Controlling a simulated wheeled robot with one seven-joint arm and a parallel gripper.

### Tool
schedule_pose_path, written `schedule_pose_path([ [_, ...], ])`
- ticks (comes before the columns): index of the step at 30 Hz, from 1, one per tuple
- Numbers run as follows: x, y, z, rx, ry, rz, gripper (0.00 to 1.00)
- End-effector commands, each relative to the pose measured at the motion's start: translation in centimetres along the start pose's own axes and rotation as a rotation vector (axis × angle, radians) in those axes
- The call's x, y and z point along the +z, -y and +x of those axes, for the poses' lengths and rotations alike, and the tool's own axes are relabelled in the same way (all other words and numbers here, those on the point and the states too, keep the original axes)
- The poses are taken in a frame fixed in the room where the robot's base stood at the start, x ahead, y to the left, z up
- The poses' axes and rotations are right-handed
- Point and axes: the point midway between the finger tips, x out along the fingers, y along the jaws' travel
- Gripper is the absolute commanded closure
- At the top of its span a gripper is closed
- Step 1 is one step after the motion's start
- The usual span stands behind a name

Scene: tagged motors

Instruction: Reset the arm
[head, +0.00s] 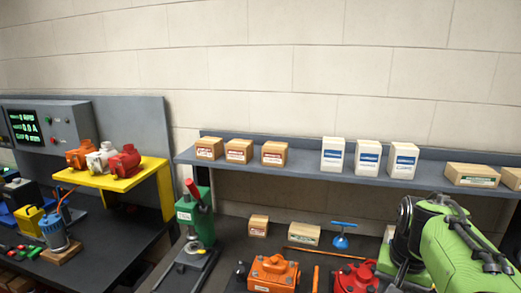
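My green and black arm (455,250) shows at the lower right, over the right part of the workbench. Its links cover part of the bench and stand in front of the shelf's right end. My gripper is not in view, so I cannot see whether it holds anything. An orange motor (273,273) and a red motor (356,277) sit on the bench to the left of my arm. The red motor is close to the arm in the picture; I cannot tell the gap.
A grey shelf (300,162) with several boxes runs along the wall. A green press with a red handle (192,218) stands left of the orange motor. A yellow stand (150,172) carries 3 motors. A blue-topped tool (341,235) stands behind the red motor.

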Motion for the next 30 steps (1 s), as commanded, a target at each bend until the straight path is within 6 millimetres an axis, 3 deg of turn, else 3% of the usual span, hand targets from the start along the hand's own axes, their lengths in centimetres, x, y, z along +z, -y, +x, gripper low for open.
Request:
schedule_pose_path([
  [5, 6.0, 1.5, -2.4, -0.029, -0.091, -0.139, 0.6],
  [8, 11.0, 1.9, -3.2, -0.06, -0.164, -0.25, 0.6],
  [12, 17.9, 1.4, -2.6, -0.112, -0.266, -0.404, 0.6],
  [15, 21.0, 1.0, -1.5, -0.14, -0.313, -0.478, 0.6],
  [19, 22.5, 0.7, -0.9, -0.156, -0.337, -0.516, 0.6],
  [30, 22.5, 0.7, -1.0, -0.155, -0.336, -0.516, 0.6],
])
